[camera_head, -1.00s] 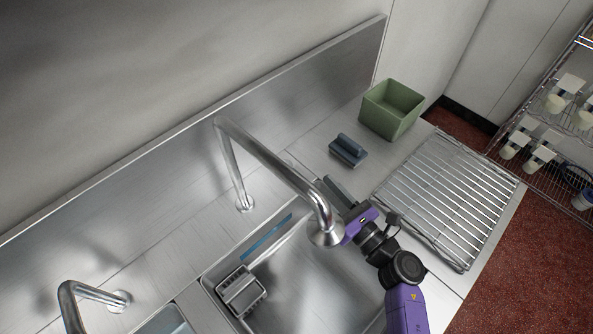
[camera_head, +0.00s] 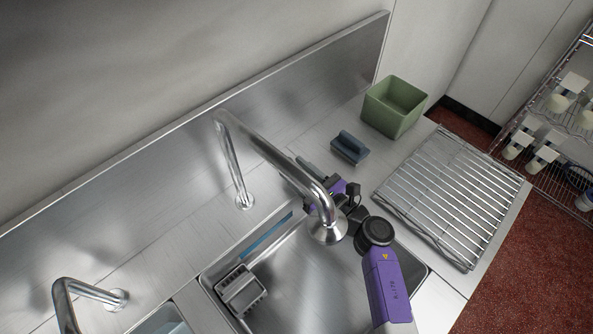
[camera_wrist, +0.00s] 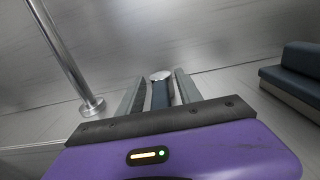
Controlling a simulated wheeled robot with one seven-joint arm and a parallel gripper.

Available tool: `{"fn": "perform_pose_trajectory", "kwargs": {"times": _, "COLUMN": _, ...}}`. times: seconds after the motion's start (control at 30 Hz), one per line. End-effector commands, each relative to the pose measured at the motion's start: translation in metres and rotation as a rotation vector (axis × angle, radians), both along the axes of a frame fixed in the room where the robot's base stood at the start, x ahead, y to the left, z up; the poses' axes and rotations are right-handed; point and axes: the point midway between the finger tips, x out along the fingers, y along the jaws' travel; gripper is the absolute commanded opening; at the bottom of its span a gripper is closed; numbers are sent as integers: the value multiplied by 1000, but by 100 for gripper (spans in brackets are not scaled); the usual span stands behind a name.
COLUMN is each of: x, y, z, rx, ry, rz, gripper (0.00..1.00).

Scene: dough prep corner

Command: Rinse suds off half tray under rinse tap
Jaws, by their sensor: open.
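The rinse tap (camera_head: 262,150) arches over the steel sink basin (camera_head: 300,285), and no water shows at its spout. My gripper (camera_head: 314,170) is behind the spout, at the back edge of the basin, partly hidden by the tap. In the wrist view my gripper (camera_wrist: 157,95) has its fingers apart. A small dark blue upright piece with a shiny pale top (camera_wrist: 161,77) shows between them; I cannot tell what it is or whether they touch it. A grey ridged item (camera_head: 241,291) sits at the basin's left end. I cannot make out a half tray or suds for certain.
A blue scrubber block (camera_head: 350,148) lies on the counter, beside a green bin (camera_head: 394,106). A wire rack (camera_head: 450,195) covers the right counter. A blue strip (camera_head: 266,238) runs along the basin's back wall. A second tap (camera_head: 90,293) stands at left. A steel backsplash (camera_head: 230,115) rises behind.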

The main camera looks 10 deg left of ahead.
Motion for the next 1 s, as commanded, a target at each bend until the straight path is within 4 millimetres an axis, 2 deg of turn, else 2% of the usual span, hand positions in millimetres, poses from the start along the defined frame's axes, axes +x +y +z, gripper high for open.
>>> {"fn": "perform_pose_trajectory", "kwargs": {"times": 0.2, "x": 0, "y": 0, "z": 0, "rx": 1, "ry": 1, "rz": 0, "gripper": 42}}
{"fn": "perform_pose_trajectory", "kwargs": {"times": 0.27, "x": 0, "y": 0, "z": 0, "rx": 1, "ry": 1, "rz": 0, "gripper": 32}}
{"fn": "perform_pose_trajectory", "kwargs": {"times": 0.43, "x": 0, "y": 0, "z": 0, "rx": 0, "ry": 0, "rz": 0, "gripper": 0}}
{"fn": "perform_pose_trajectory", "kwargs": {"times": 1.0, "x": 1, "y": 1, "z": 1, "rx": 1, "ry": -1, "rz": 0, "gripper": 0}}
